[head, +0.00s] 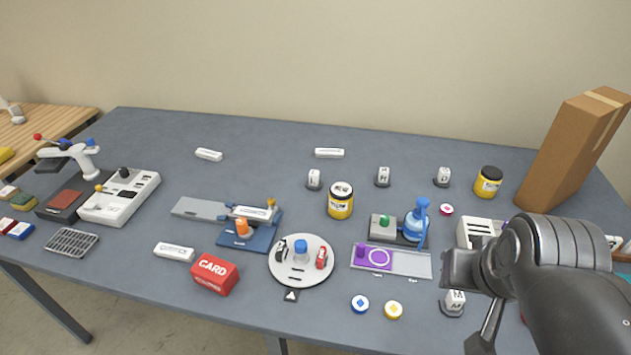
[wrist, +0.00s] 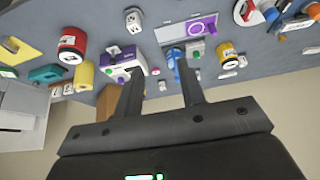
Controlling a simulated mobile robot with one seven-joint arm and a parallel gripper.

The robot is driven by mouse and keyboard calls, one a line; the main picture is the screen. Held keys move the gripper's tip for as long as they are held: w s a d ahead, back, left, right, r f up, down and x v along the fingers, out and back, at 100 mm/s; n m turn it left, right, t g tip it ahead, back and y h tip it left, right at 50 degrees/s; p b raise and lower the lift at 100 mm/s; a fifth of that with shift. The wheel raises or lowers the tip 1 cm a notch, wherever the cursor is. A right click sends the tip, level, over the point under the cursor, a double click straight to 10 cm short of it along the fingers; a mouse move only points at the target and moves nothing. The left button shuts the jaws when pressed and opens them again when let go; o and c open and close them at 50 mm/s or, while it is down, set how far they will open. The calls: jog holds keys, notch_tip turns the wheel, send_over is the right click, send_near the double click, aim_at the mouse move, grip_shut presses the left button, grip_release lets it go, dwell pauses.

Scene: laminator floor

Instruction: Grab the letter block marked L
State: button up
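Small white letter blocks on dark bases stand along the back of the table in the head view: a left block (head: 314,179), a middle block (head: 383,176) and a right block (head: 443,177). Another white marked block (head: 454,302) stands at the front right, beside my arm. The letters are too small to read surely, so I cannot tell which is L. In the wrist view my gripper (wrist: 158,66) has its two fingers apart with nothing between them. It is above the table's right side, away from the back row. A white marked block (wrist: 134,20) shows beyond the fingers there.
A tall cardboard box (head: 567,150) stands at the back right. Yellow jars (head: 341,201) (head: 488,183), a blue bottle (head: 418,222), a purple-and-grey plate (head: 410,264) and a round white tray (head: 301,278) crowd the middle. The back middle has bare tabletop.

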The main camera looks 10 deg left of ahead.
jog(key=shift+o, duration=0.4)
jog(key=shift+o, duration=1.4)
